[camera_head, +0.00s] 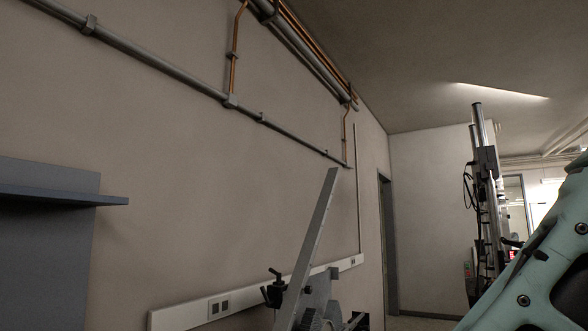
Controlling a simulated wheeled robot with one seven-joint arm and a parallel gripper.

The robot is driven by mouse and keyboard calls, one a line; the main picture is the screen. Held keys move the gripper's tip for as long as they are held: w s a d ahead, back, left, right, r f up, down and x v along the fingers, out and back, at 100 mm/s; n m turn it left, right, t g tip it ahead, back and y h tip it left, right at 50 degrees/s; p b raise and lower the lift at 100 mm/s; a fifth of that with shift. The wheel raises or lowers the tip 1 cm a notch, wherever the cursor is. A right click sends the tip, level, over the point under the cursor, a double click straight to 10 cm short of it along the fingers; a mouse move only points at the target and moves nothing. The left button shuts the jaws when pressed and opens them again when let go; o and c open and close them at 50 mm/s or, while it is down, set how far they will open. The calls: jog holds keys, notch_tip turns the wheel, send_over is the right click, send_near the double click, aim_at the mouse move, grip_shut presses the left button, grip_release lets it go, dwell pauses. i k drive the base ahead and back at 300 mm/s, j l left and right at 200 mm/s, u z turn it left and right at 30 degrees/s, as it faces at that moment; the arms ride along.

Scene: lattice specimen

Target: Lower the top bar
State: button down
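A long flat grey metal bar (313,243) stands raised and tilted in the lower middle of the head view. Its free end points up and slightly right, and its lower end runs out at the bottom edge. It appears to be the top bar, though I cannot be sure. Black knobs or clamps (272,290) sit just left of its lower part. A grey toothed wheel (314,320) and metal plates show beside its base, cut off by the bottom edge. My teal arm (530,265) fills the lower right, apart from the bar in the picture. My gripper is out of view.
A blue-grey shelf (60,196) juts out at the left. A white socket rail (190,316) runs along the wall behind the bar, with pipes (180,73) above. A tall metal stand (485,190) with cables is at the right, near a doorway (388,240).

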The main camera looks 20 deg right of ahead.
aim_at(284, 321)
jog(key=l+u, duration=0.1)
jog(key=u, duration=1.95)
jog(key=k+l, duration=0.1)
jog(key=l, duration=0.3)
jog(key=k+l+u, duration=0.1)
jog(key=l, duration=0.3)
jog(key=k+l, duration=0.1)
jog(key=l, duration=0.3)
jog(key=k+l+u, duration=0.1)
jog(key=l, duration=0.25)
jog(key=k+l, duration=0.15)
jog(key=l, duration=0.25)
jog(key=k+l+u, duration=0.1)
jog(key=l, duration=0.3)
